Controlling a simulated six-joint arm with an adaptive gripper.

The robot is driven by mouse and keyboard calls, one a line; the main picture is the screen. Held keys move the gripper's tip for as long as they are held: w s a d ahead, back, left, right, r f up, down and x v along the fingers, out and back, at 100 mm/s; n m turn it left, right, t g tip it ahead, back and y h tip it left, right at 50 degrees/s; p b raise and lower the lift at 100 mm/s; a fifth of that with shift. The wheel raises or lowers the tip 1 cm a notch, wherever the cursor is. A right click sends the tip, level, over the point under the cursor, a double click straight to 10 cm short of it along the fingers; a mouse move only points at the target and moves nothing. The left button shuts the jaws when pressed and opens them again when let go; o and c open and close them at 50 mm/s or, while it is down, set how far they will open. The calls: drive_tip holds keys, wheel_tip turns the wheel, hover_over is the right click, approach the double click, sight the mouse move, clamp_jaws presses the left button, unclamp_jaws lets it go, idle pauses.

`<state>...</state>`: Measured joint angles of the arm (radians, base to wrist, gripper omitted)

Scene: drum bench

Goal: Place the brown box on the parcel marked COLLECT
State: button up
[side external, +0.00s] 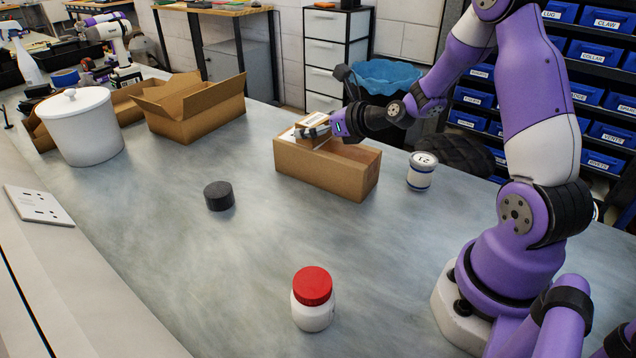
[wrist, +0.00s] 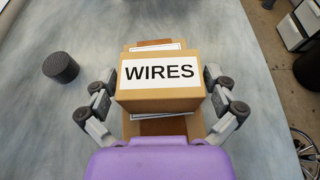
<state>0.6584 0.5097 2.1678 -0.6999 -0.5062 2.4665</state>
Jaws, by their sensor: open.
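A small brown box (wrist: 160,105) with a white label reading WIRES fills the middle of the wrist view. In the side view the small box (side external: 312,119) shows at the open carton's far left end, partly hidden by my gripper (side external: 318,130). My gripper (wrist: 160,76) is open, with one finger on each side of the WIRES box; I cannot tell whether they touch it. White label edges show past the box's far and near sides, so it appears to rest over a labelled parcel (wrist: 155,46). That label's words are hidden, and COLLECT is not readable anywhere.
The open carton (side external: 340,176) has room at its near right end. A labelled tin (side external: 421,171) stands to its right. A black cylinder (side external: 219,196), a red-lidded jar (side external: 313,300), a white lidded pot (side external: 85,130) and another open carton (side external: 195,108) stand elsewhere.

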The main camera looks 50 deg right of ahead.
sight(323, 122)
drive_tip(key=shift+s+r, duration=0.25)
drive_tip(key=shift+s, duration=0.1)
drive_tip(key=v, duration=0.5)
drive_tip(key=shift+s+r, duration=0.15)
drive_tip(key=shift+s, duration=0.15)
drive_tip(key=shift+s+r, duration=0.15)
drive_tip(key=shift+s, duration=0.2)
drive_tip(key=s+a+r+n+g+y, duration=0.1)
drive_tip(key=s+a+n+g+y, duration=0.2)
drive_tip(key=a+n, duration=1.05)
drive_tip(key=s+r+n+g+h, duration=0.3)
drive_tip(key=s+n, duration=0.8)
drive_tip(key=n, duration=1.1)
drive_tip(key=shift+r+g, duration=0.5)
drive_tip(key=shift+g, duration=0.5)
